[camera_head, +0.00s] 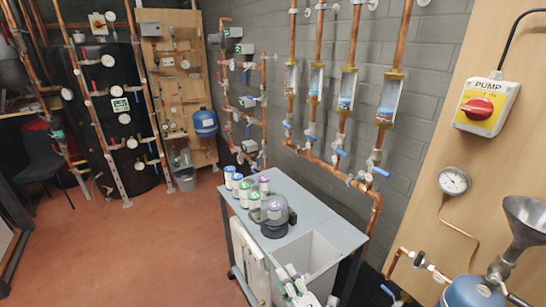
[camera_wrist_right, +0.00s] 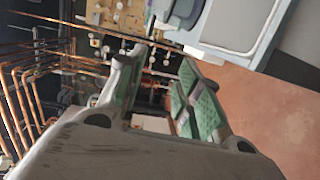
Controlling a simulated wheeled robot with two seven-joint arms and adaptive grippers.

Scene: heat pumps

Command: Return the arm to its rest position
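My right gripper (camera_head: 294,285) shows at the bottom middle of the head view, over the front of the grey table's basin. In the right wrist view its two fingers with green pads (camera_wrist_right: 160,80) stand apart, with nothing between them. It is open and empty. Most of my right arm is outside the head view. My left gripper is not in the head view.
The grey table (camera_head: 325,218) has a basin (camera_head: 310,256) in front and several coloured-lid cans (camera_head: 245,192) and a dark round device (camera_head: 274,216) behind. A pump switch (camera_head: 483,105), gauge (camera_head: 454,181) and funnel (camera_head: 527,215) are at right. Open red floor (camera_head: 140,245) lies left.

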